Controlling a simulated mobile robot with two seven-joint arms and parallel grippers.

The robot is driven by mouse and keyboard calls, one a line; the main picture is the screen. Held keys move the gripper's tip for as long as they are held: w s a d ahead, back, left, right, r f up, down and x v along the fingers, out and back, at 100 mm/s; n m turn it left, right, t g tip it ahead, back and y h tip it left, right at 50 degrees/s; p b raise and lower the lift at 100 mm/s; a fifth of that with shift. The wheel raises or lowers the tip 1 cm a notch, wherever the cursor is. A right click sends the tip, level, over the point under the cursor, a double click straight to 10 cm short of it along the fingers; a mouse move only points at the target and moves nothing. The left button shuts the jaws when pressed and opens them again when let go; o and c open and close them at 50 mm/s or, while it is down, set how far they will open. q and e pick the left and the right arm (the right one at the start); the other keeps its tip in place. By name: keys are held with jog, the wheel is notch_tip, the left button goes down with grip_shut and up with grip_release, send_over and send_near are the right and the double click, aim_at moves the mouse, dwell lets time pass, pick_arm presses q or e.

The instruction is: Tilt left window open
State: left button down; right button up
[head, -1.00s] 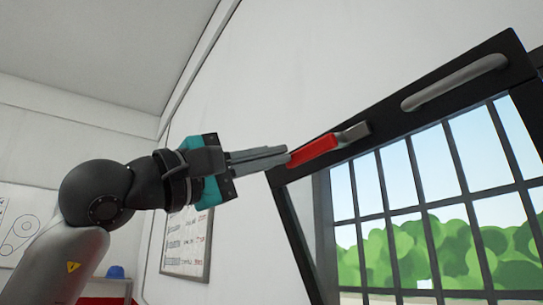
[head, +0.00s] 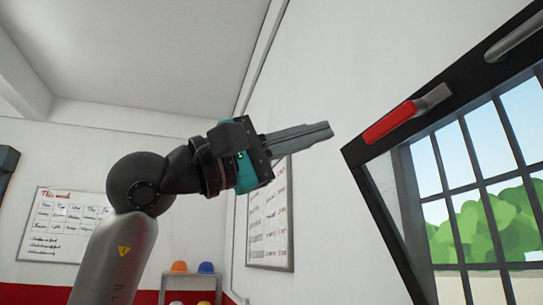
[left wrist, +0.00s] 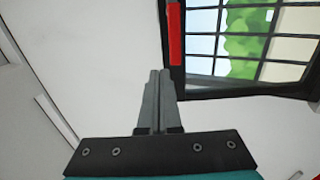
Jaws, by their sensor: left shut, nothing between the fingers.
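The window sash (head: 382,205) has a dark frame and leans inward at its top, with a gap between it and the barred window opening behind. Its red handle (head: 391,122) with a grey end lies along the top rail. My left gripper (head: 328,131) is shut and empty, left of the handle and apart from it. In the left wrist view the shut fingertips (left wrist: 159,76) point up just left of the red handle (left wrist: 175,33). My right gripper is out of view.
A grey grab bar (head: 516,36) sits on the top rail at the right. A wall poster (head: 270,220) hangs behind the gripper. A whiteboard (head: 62,226) and a shelf with hard hats (head: 190,280) stand far back. The space left of the sash is free.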

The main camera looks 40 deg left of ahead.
pick_arm(q)
jog(key=b+v, duration=0.1)
jog(key=v, duration=0.4)
jog(key=shift+w+a+f+b, duration=0.1)
jog(key=shift+f+b, duration=0.05)
jog(key=shift+b, duration=0.15)
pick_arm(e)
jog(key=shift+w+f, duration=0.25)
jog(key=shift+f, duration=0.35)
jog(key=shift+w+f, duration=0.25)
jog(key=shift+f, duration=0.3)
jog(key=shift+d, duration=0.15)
